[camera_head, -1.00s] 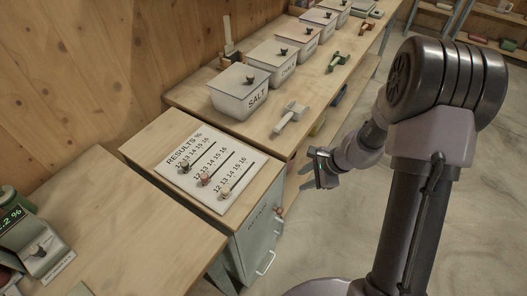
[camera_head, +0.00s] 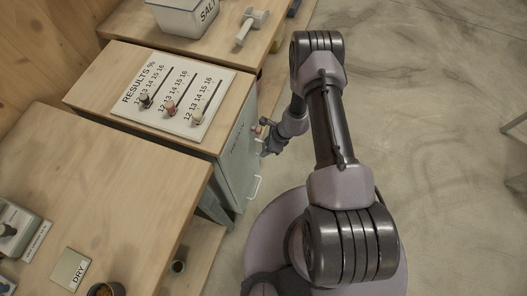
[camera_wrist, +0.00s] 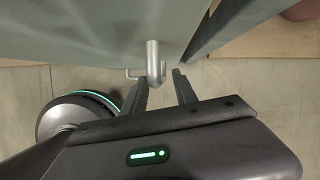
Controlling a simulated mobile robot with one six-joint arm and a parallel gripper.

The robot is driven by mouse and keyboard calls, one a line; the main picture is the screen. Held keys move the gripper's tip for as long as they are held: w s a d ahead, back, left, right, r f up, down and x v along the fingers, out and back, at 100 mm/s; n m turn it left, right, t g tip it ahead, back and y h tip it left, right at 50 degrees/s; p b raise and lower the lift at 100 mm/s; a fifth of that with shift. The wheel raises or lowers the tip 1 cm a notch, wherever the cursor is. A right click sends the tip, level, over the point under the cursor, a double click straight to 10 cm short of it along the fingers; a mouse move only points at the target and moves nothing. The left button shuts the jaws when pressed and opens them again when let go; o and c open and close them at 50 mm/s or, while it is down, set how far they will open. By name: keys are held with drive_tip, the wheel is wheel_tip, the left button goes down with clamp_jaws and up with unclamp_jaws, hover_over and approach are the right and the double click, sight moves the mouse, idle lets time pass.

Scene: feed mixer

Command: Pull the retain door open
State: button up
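The retain door (camera_head: 238,160) is the grey-green front of the cabinet under the results board. Its pale bar handle (camera_head: 254,188) shows low on the door. My gripper (camera_head: 266,150) is beside the door's upper part, above the handle in the head view. In the wrist view the silver handle (camera_wrist: 153,62) stands out from the grey door (camera_wrist: 95,35), at the tips of my gripper (camera_wrist: 158,77). The fingers are apart, and the handle is nearer the left finger. I cannot tell whether it touches. The door looks closed.
The results board (camera_head: 182,92) with several pegs lies on the cabinet top. A small reddish knob (camera_head: 257,130) is on the cabinet's front edge. A salt bin (camera_head: 188,17) stands on the bench behind.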

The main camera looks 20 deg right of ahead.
drive_tip(key=shift+x, duration=1)
drive_tip(key=shift+r, duration=0.1)
clamp_jaws()
idle(0.6)
